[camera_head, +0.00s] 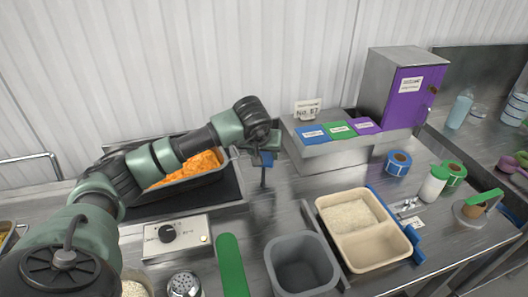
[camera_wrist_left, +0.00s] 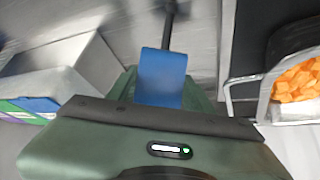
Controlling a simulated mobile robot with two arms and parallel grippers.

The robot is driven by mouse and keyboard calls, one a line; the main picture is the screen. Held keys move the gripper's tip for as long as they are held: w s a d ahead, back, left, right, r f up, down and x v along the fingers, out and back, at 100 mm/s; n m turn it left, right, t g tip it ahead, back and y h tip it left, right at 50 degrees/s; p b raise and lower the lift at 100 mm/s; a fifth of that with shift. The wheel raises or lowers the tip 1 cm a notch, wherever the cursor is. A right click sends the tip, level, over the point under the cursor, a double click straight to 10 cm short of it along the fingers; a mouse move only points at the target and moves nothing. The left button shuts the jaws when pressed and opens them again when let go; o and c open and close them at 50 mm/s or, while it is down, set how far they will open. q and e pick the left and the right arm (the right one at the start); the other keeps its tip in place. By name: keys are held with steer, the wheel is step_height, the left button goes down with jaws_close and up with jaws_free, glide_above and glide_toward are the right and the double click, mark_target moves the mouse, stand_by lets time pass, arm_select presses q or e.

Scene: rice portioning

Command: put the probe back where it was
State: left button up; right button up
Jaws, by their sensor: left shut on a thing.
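My left gripper (camera_head: 266,146) reaches in from the left and is shut on the probe, a blue-handled tool (camera_head: 266,159) with a thin dark stem pointing down. The left wrist view shows the blue handle (camera_wrist_left: 162,78) at the jaws, with the dark stem running away from it. The probe is between the orange-food pan and the grey stepped stand. I cannot tell whether the stem's lower end touches the counter or a holder. My right gripper is not in view.
A pan of orange cubes (camera_head: 190,170) sits left on a dark plate. A stepped stand (camera_head: 340,150) with coloured labels is to the right. A grey bin (camera_head: 302,262), a beige two-part tray (camera_head: 383,252) with rice, and a green-handled tool (camera_head: 231,265) are in front.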

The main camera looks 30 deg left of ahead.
arm_select(q)
steer(key=o, duration=0.9)
steer(key=shift+f, duration=0.15)
steer(key=o, duration=0.5)
steer(key=shift+c, duration=0.2)
steer(key=shift+s+d+r, duration=0.1)
steer(key=shift+r, duration=0.3)
steer(key=b+v, duration=0.2)
steer(key=v, duration=0.9)
steer(key=shift+s+r, duration=0.2)
steer(key=shift+r, duration=0.05)
steer(key=shift+d, duration=0.1)
